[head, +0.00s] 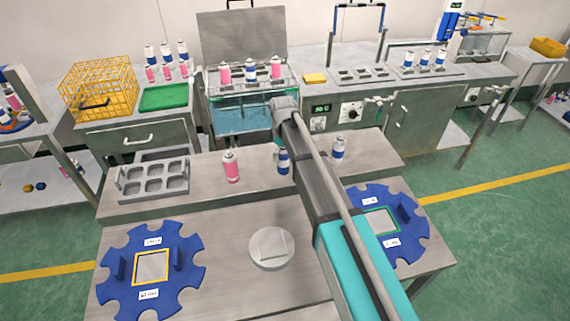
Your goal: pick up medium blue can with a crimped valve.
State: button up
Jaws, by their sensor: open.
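A blue-and-white can (283,163) stands upright on the raised steel shelf, close to the left side of my arm. Another blue-and-white can (338,149) stands upright on the same shelf, to the right of my arm. Both look similar in size; their valves are too small to tell if crimped. A pink can (232,167) stands further left on the shelf. My arm reaches from the lower right up to a grey joint in front of the water bath. I cannot make out my gripper's fingers; they seem hidden behind the arm.
A grey holder with empty pockets (153,181) is at the shelf's left. Blue notched plates (190,281) (417,247) and a round grey disc (268,263) lie on the front table. A water bath (230,120) with several cans above it stands behind. Shelf space between holder and pink can is free.

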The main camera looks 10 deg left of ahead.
dwell(0.4)
jog(key=c, duration=1.2)
jog(key=shift+r, duration=0.1)
notch_tip(320, 180, up, 3)
jog(key=p, duration=0.2)
jog(key=shift+f+p, duration=0.2)
jog(key=shift+p, duration=0.2)
jog(key=s+a+r+p, duration=0.1)
jog(key=s+r+p, duration=0.2)
jog(key=s, duration=0.1)
jog(key=s+a+r+p, duration=0.2)
jog(key=s+r+p, duration=0.1)
jog(key=s, duration=0.1)
jog(key=s+a+r+p, duration=0.1)
jog(key=s+r+p, duration=0.3)
jog(key=s, duration=0.1)
jog(key=shift+s+a+r, duration=0.1)
jog(key=shift+a, duration=0.25)
